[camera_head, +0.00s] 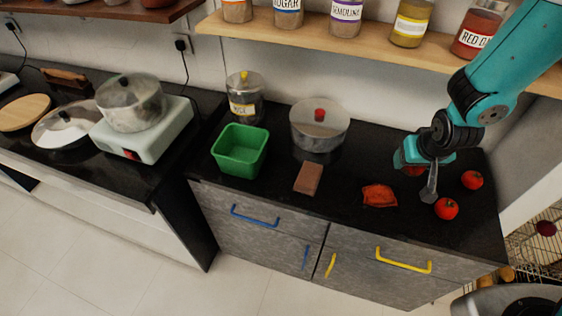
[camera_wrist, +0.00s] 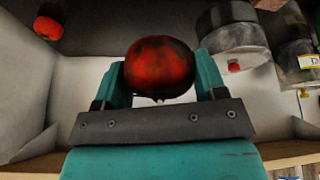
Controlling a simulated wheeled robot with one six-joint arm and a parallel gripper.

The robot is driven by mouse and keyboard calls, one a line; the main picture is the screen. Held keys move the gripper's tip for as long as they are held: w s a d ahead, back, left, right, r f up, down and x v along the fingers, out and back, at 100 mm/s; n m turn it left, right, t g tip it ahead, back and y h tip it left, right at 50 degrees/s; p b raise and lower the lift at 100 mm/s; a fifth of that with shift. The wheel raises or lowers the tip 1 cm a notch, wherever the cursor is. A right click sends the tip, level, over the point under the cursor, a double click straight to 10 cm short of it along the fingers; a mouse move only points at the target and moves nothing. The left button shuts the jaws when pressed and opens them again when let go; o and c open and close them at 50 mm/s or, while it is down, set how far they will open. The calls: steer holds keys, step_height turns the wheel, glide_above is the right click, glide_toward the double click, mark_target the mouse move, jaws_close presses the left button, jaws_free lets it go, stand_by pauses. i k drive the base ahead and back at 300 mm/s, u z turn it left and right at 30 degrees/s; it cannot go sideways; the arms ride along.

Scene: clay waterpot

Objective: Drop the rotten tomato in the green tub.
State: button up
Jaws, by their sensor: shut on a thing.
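My gripper (camera_head: 423,166) is over the right part of the black counter. It also shows in the wrist view (camera_wrist: 160,78), with its two teal fingers shut on a red tomato (camera_wrist: 160,66) with dark blotches, the rotten one. In the head view only a bit of that tomato (camera_head: 413,171) shows beside the gripper. The green tub (camera_head: 239,150) is square, open and empty, at the left end of the same counter, well left of the gripper. Two clean red tomatoes (camera_head: 472,180) (camera_head: 446,208) are on the counter to the gripper's right and front.
A lidded pot (camera_head: 319,127) stands between the tub and my gripper, toward the wall. A brown block (camera_head: 308,178) and a folded red cloth (camera_head: 380,196) lie in front. A glass jar (camera_head: 244,97) stands behind the tub. A shelf of jars (camera_head: 375,40) hangs above.

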mark_target(242, 153)
steer(key=u, duration=0.05)
steer(key=k, duration=0.15)
steer(key=u, duration=2.45)
steer(key=i, duration=1.8)
steer(key=z, duration=2.45)
